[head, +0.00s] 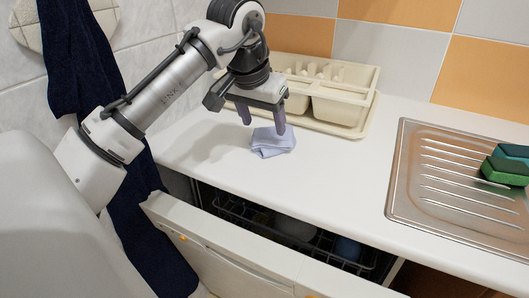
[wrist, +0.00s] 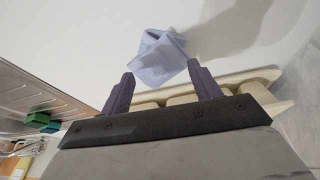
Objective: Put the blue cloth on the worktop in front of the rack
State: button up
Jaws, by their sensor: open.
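The blue cloth (head: 271,142) lies crumpled on the white worktop (head: 330,168), in front of the cream rack (head: 352,118). My gripper (head: 262,116) is open and just above the cloth, with its two purple fingers pointing down. In the head view, one fingertip overlaps the cloth's upper edge; I cannot tell whether they touch. In the wrist view, the cloth (wrist: 158,60) shows just beyond the two spread fingertips (wrist: 160,72), with nothing held between them. The rack (wrist: 255,92) is partly hidden there behind my gripper.
A metal drainboard (head: 420,165) with green sponges (head: 508,165) is at the right. Below the worktop's front edge, a dishwasher door (head: 240,245) stands partly open, showing a rack with dishes. A dark towel (head: 78,60) hangs at the left. Worktop right of the cloth is clear.

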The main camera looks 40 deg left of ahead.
jog(key=a+p+v, duration=0.1)
jog(key=v, duration=1.2)
jog(key=shift+d+r, duration=0.4)
jog(key=shift+d, duration=0.1)
jog(key=shift+s, duration=0.15)
